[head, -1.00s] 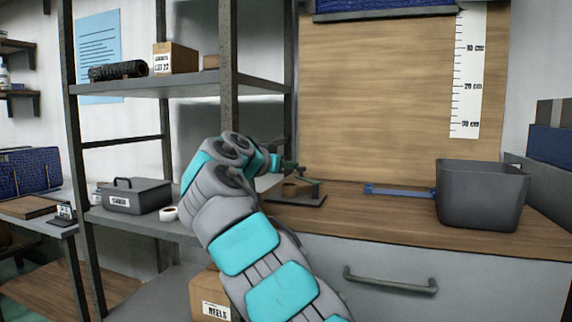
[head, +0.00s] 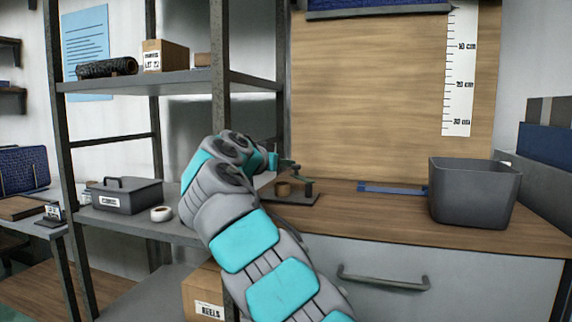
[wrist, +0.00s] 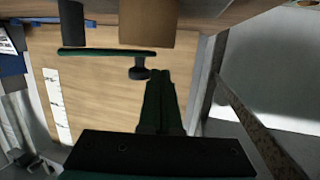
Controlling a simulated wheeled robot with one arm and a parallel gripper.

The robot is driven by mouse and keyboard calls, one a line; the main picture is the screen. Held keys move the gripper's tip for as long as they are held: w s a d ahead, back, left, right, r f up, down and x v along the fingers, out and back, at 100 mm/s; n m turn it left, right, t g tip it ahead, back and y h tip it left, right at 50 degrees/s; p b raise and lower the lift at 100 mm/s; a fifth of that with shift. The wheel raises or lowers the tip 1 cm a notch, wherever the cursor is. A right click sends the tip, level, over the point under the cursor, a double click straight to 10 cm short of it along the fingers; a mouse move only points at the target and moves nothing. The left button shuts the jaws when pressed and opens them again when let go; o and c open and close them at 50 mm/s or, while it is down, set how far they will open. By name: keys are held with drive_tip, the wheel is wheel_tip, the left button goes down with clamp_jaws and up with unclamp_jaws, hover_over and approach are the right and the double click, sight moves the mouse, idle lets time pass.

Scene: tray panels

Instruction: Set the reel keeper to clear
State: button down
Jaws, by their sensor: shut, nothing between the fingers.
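The reel keeper stands on the wooden counter, with a dark flat base (head: 300,199), an upright post (head: 308,187) and a green bar (head: 291,166) across the top. A brown reel (head: 283,189) sits on the base under the bar. In the wrist view, which shows the scene upside down, the bar (wrist: 105,52) runs over the reel (wrist: 147,24), with a dark knob (wrist: 139,71) near its end. My gripper (wrist: 160,74) is shut and empty, its tips right beside the knob. I cannot tell whether they touch. My arm hides part of the gripper in the head view.
A grey bin (head: 473,192) and a blue strip (head: 393,189) lie to the right on the counter. A shelf post (head: 220,70) stands close to my arm on the left. A dark box (head: 125,196) and a white roll (head: 161,214) are on the lower shelf.

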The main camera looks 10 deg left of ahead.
idle(0.7)
drive_tip(key=b+v, duration=0.1)
drive_tip(key=v, duration=0.7)
